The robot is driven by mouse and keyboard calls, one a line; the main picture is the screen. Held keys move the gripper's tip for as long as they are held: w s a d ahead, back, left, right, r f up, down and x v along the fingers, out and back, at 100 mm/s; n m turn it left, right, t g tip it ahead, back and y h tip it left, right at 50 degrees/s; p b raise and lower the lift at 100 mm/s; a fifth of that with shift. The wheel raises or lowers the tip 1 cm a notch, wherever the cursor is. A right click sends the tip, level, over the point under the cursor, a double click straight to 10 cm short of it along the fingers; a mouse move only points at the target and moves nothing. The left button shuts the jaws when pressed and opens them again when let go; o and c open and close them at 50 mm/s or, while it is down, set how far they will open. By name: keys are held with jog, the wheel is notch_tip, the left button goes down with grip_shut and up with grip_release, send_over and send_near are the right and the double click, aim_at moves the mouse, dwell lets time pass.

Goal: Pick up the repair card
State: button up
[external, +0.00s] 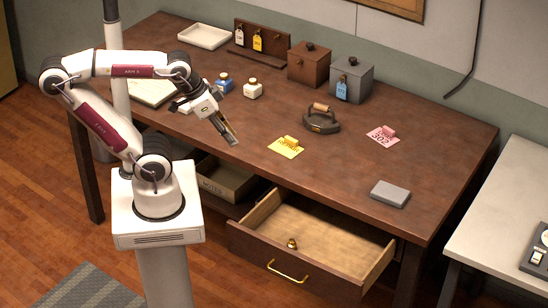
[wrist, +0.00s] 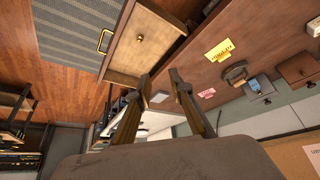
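The repair card is most likely the yellow card (external: 286,149) with dark lettering, lying on the brown desk (external: 340,165) in front of the iron. It also shows in the wrist view (wrist: 218,50), right of my fingers. My gripper (external: 233,138) is above the desk, to the left of the yellow card and apart from it. In the wrist view my gripper's two fingers (wrist: 160,78) stand apart with nothing between them, so it is open and empty.
A flat iron (external: 321,121) stands behind the yellow card, and a pink card (external: 382,135) lies farther right. A grey block (external: 390,194) is near the front edge. An open drawer (external: 320,245) juts out below, holding a small brass object (external: 291,243). Ink bottles (external: 252,89) stand behind my gripper.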

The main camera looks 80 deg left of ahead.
jog(key=shift+a, duration=0.1)
jog(key=w+a+f+m+g, duration=0.2)
jog(key=w+a+f, duration=0.3)
jog(key=w+a, duration=0.1)
jog(key=w+a+f+m+g+y, duration=0.1)
jog(key=w+a+f+g, duration=0.1)
jog(key=w+a+f, duration=0.3)
jog(key=w+a+f+m+g, duration=0.1)
jog(key=w+a+f+m, duration=0.1)
jog(key=w+a+f, duration=0.3)
jog(key=shift+w+a+f+m+g, duration=0.1)
jog(key=shift+w+a+m+g, duration=0.1)
jog(key=shift+w+a, duration=0.85)
jog(key=shift+w+a+m+g, duration=0.1)
jog(key=shift+w+a+g, duration=0.1)
jog(key=shift+w+a, duration=0.85)
jog(key=w+a+m, duration=0.1)
jog(key=m, duration=0.1)
jog(key=w+a+r+m+y, duration=0.1)
jog(key=m, duration=0.1)
jog(key=shift+w+r+t, duration=0.1)
jog(key=shift+r+t, duration=0.05)
jog(key=shift+t, duration=0.15)
